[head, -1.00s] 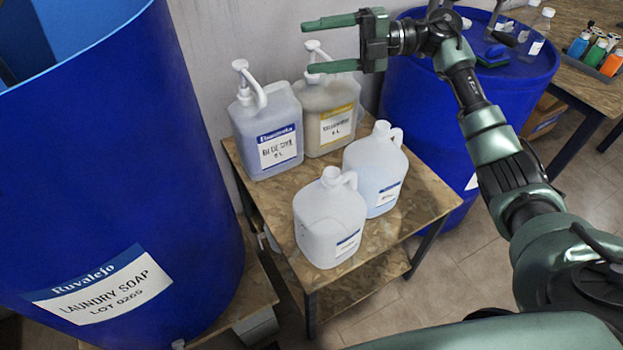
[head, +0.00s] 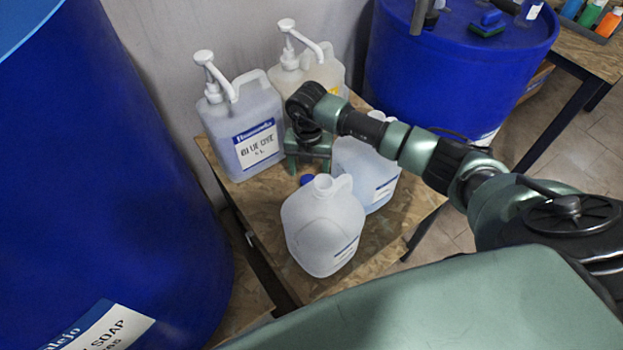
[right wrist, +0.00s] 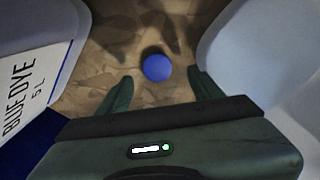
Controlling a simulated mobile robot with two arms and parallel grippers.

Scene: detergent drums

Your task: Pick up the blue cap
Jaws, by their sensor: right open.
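The small round blue cap (head: 307,180) lies on the wooden table (head: 268,250), between the pump bottles and the open white jug. In the right wrist view the cap (right wrist: 158,68) is on the table top, just beyond and between my fingertips. My right gripper (head: 308,165) points down behind the jugs, partly hidden by my wrist and the bluish jug. In the right wrist view its two green fingers (right wrist: 159,90) are apart with nothing between them. My left gripper is not in view.
The blue dye bottle (head: 243,130) stands close left of my gripper, another pump bottle (head: 292,72) behind. The bluish jug (head: 366,175) and white jug (head: 322,225) stand close in front. Large blue drums (head: 100,170) (head: 450,70) flank the table.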

